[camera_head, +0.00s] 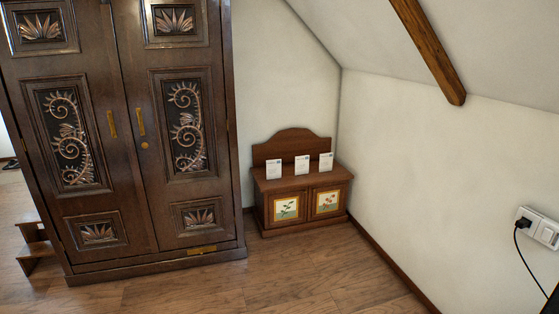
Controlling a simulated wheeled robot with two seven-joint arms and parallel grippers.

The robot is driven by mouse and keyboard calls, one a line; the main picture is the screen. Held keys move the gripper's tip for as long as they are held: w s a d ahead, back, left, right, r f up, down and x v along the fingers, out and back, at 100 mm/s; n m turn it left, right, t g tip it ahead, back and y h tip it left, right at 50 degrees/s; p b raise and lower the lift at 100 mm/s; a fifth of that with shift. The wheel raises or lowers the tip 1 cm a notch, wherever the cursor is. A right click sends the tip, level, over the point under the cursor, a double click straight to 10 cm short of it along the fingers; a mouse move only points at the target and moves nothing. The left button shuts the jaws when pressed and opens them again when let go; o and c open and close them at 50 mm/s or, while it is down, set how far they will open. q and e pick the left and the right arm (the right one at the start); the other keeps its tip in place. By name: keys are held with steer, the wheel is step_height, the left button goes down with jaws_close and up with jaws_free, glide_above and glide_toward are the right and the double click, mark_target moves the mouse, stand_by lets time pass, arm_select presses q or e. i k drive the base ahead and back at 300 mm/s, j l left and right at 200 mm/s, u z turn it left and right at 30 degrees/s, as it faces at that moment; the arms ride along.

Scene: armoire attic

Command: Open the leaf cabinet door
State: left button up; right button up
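A small low wooden cabinet (303,184) with a raised back board stands in the corner, right of the armoire. It has two shut doors with picture panels. The left door (286,208) shows a plant with green leaves. The right door (327,202) shows reddish flowers with some green. The pictures are too small to tell for sure which one is the leaf door. I cannot make out handles on these doors. Neither of my grippers is in view.
A tall dark carved armoire (137,192) with shut doors stands at the left. Three white cards (302,165) stand on the small cabinet. Wooden steps (33,243) are at far left. A socket with plug (538,227) is on the right wall. The floor (290,275) in front is clear.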

mark_target(288, 207)
steer(key=i+j, duration=0.1)
steer(key=i, duration=0.55)
steer(key=i+j+z, duration=0.1)
steer(key=i, duration=0.55)
steer(key=i+j, duration=0.1)
steer(key=i, duration=0.55)
